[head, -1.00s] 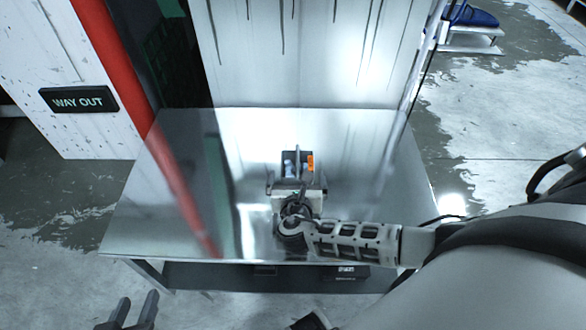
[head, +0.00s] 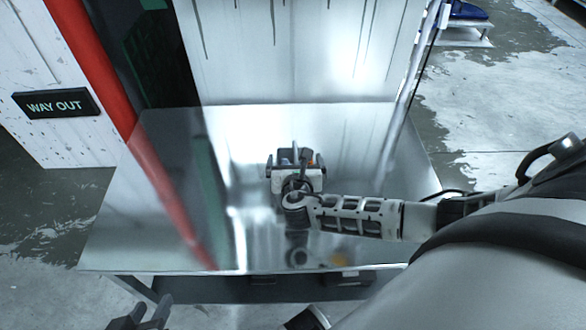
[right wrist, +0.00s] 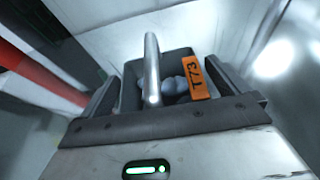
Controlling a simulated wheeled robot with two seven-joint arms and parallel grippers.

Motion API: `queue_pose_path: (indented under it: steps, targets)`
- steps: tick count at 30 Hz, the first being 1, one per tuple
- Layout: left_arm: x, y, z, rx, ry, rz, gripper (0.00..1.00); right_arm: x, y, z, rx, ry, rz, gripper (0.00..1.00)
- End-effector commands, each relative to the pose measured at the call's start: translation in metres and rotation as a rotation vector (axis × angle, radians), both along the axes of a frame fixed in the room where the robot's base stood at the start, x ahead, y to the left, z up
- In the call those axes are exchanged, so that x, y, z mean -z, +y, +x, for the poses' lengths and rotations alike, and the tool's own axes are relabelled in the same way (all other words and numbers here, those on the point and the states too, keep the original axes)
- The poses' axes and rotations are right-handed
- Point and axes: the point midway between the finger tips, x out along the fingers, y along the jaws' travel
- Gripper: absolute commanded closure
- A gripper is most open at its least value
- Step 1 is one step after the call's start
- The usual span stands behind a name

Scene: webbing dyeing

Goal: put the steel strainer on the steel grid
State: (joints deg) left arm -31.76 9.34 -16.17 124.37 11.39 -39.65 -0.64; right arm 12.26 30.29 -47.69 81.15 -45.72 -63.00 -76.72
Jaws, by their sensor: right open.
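A dark, open-topped holder with a steel bar handle (right wrist: 152,70), grey rounded lumps and an orange T73 tag (right wrist: 198,78) sits between my right gripper's fingers. I take it for the steel strainer, but cannot be sure. My right gripper (right wrist: 166,88) is open, one finger either side of it. In the head view my right gripper (head: 296,160) is over the metal table and hides most of the holder. I cannot make out the steel grid. My left gripper (head: 142,318) is only partly in the head view, low at the left edge of the table's front.
The shiny metal table (head: 130,230) has free room left and right of my right gripper. A red post (head: 105,80) and a pale upright panel (head: 285,50) stand behind. Dark boxes (head: 345,278) lie under the table's front edge.

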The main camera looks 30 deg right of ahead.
Motion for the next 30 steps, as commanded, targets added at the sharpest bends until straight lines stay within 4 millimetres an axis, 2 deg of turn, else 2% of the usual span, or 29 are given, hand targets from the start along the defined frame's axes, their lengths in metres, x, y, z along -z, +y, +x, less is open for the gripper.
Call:
queue_pose_path:
  steps: [3, 4, 8, 11, 19, 25, 27, 30]
  targets:
    - [-0.001, 0.0, 0.0, 0.0, 0.0, 0.0, 0.64, -0.001, 0.0, 0.0, 0.0, 0.0, 0.0, 0.0]
    - [-0.001, 0.0, 0.0, 0.0, 0.0, 0.0, 0.64, -0.001, 0.0, 0.0, 0.0, 0.0, 0.0, 0.03]
    - [-0.001, 0.0, 0.0, 0.0, 0.0, 0.0, 0.64, -0.001, 0.0, 0.0, 0.0, 0.0, 0.0, 0.39]
    - [-0.001, 0.0, 0.0, 0.0, 0.0, 0.001, 0.64, -0.001, 0.0, 0.0, -0.001, -0.002, 0.001, 0.48]
    - [-0.003, 0.0, 0.0, 0.0, -0.001, 0.001, 0.64, -0.004, 0.0, 0.0, -0.001, -0.002, 0.001, 0.48]
    - [-0.015, 0.003, 0.001, -0.004, 0.0, 0.012, 0.64, -0.026, 0.0, 0.001, 0.0, -0.003, -0.001, 0.48]
    - [-0.023, 0.006, 0.0, -0.013, -0.012, 0.016, 0.64, -0.04, 0.0, 0.001, -0.001, -0.004, 0.001, 0.48]
    - [-0.05, 0.012, -0.006, -0.046, -0.055, 0.007, 0.64, -0.06, 0.009, -0.016, -0.003, -0.002, 0.003, 0.48]
